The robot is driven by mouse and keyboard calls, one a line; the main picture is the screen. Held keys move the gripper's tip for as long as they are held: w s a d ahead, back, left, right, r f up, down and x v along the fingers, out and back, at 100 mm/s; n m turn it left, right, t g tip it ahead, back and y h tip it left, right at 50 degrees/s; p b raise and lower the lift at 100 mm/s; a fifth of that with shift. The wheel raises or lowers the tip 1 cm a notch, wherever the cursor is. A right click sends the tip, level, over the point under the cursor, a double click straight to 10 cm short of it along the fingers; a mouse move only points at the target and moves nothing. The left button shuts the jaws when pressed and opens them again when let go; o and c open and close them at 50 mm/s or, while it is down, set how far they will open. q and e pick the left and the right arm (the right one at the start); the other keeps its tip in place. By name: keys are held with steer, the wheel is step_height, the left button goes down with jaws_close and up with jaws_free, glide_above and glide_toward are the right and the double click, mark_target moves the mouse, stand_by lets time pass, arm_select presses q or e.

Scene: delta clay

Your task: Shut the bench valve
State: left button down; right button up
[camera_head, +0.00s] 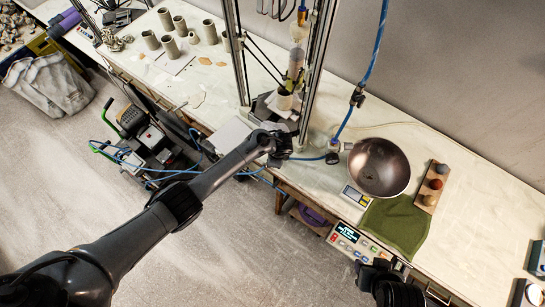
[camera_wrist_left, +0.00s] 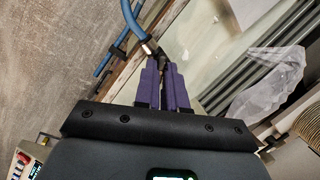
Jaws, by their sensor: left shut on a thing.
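My left gripper (camera_head: 284,147) is at the bench's front edge, by the foot of the metal frame. In the left wrist view its purple fingers (camera_wrist_left: 163,82) are close together, shut on a small part at their tips, mostly hidden. A metal fitting with a dark part, apparently the bench valve (camera_wrist_left: 150,47), sits right at the fingertips, with a blue hose (camera_wrist_left: 128,18) running into it. The valve's handle angle cannot be made out. My right gripper (camera_head: 390,283) shows as a dark shape at the bottom right; its fingers are not clear.
A metal bowl (camera_head: 378,167), a small scale (camera_head: 355,196), a green cloth (camera_head: 394,224) and a wooden board with balls (camera_head: 432,187) lie right of the valve. A control box (camera_head: 352,242) sits at the front edge. Grey cylinders (camera_head: 170,46) stand at the back left.

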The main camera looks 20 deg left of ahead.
arm_select(q)
steer(key=m, duration=0.4)
steer(key=shift+m, duration=0.3)
steer(key=m, duration=0.4)
steer(key=shift+b, duration=0.3)
steer(key=shift+m, duration=0.4)
steer(key=c, duration=1.2)
jaws_free()
steer(key=p+v, duration=0.3)
steer(key=v, duration=0.8)
steer(key=shift+p, duration=0.3)
